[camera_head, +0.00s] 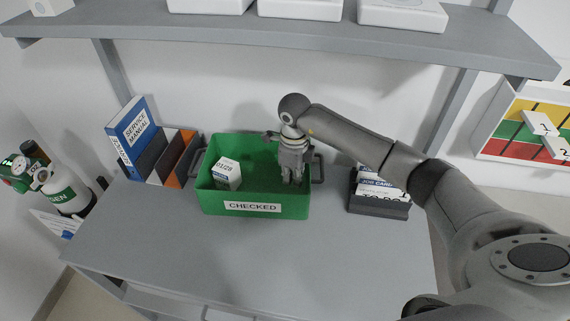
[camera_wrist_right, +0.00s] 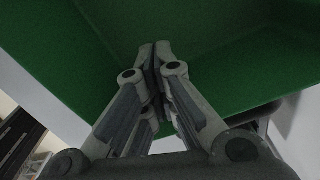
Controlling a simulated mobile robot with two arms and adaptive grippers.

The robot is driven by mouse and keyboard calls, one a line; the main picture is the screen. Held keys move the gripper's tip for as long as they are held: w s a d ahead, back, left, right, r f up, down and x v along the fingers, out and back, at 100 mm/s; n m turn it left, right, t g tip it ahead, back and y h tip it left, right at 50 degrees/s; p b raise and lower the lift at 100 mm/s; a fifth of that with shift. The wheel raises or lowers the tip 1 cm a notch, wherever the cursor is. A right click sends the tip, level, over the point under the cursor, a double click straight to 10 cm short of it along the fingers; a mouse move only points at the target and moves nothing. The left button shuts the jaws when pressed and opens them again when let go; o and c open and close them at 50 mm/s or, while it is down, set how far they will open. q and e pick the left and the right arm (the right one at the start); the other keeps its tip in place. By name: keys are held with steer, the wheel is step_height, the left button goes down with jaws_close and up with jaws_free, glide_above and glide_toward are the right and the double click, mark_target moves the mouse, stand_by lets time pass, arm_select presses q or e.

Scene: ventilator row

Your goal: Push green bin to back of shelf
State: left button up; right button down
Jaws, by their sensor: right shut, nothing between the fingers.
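The green bin (camera_head: 252,205) stands on the grey shelf (camera_head: 250,262), with a "CHECKED" label on its front wall and a dark handle at each side. A small white box (camera_head: 227,174) sits inside it at the left. My right gripper (camera_head: 291,180) points down into the right part of the bin, shut and empty. In the right wrist view, its fingertips (camera_wrist_right: 154,48) meet in front of the green bin wall (camera_wrist_right: 230,75). I cannot tell whether the fingers touch the bin. My left gripper is not in view.
Left of the bin stand a blue service manual (camera_head: 133,134) and other binders (camera_head: 175,155). Right of it is a dark card holder (camera_head: 380,205) under my right arm. An upper shelf (camera_head: 290,28) with white boxes hangs above. The shelf surface in front of the bin is clear.

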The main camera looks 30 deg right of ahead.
steer(key=shift+s+d, duration=0.55)
steer(key=shift+s+d, duration=0.1)
steer(key=shift+d, duration=0.05)
steer(key=shift+s+d, duration=0.75)
steer(key=shift+s, duration=0.1)
steer(key=shift+w+a, duration=0.1)
